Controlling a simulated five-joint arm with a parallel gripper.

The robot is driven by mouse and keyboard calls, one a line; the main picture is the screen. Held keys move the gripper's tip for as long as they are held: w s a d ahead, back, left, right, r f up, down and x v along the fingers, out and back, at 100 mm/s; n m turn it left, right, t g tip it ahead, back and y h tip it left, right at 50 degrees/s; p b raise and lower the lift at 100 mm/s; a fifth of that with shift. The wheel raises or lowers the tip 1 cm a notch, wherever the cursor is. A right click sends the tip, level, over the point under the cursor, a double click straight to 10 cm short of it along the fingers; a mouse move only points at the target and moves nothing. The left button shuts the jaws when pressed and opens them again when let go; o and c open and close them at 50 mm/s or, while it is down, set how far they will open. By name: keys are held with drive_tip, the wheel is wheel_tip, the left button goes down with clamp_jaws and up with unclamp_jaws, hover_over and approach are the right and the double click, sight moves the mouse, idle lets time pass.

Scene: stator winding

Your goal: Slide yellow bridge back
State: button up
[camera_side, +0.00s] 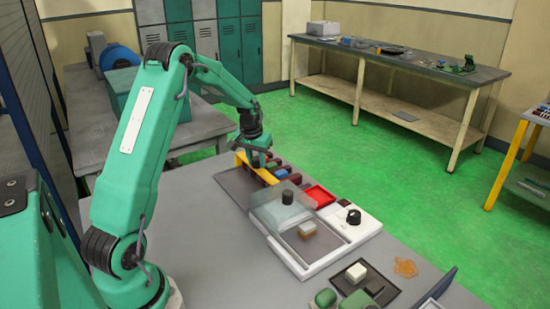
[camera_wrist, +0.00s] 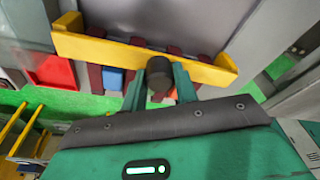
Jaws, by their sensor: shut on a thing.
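The yellow bridge (camera_wrist: 100,50) is a long bar with raised ends that spans a row of coloured blocks in the wrist view. In the side view the yellow bridge (camera_side: 257,172) stands at the far end of the row, partly hidden by my gripper (camera_side: 258,160). In the wrist view my gripper (camera_wrist: 160,85) is shut on the dark round knob (camera_wrist: 160,68) at the middle of the bridge. The row holds dark red blocks and a blue block (camera_wrist: 113,78).
A red tray (camera_side: 319,196) lies beside the row. A dark tray (camera_side: 365,283) with a pale block and green items lie at the front. Grey table is bare at left.

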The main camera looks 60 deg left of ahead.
drive_tip(key=shift+s+f, duration=0.2)
drive_tip(key=shift+s, duration=1.5)
drive_tip(key=shift+s+f, duration=0.15)
drive_tip(key=shift+s, duration=1.55)
drive_tip(key=o, duration=0.6)
drive_tip(key=shift+o, duration=0.6)
drive_tip(key=shift+d, duration=0.1)
drive_tip(key=shift+w+d, duration=0.1)
drive_tip(key=shift+d, duration=0.05)
drive_tip(key=shift+r, duration=0.1)
drive_tip(key=w+v, duration=0.1)
drive_tip(key=v, duration=0.5)
drive_tip(key=shift+w+a+r, duration=0.15)
drive_tip(key=shift+a, duration=0.35)
drive_tip(key=shift+d+r, duration=0.1)
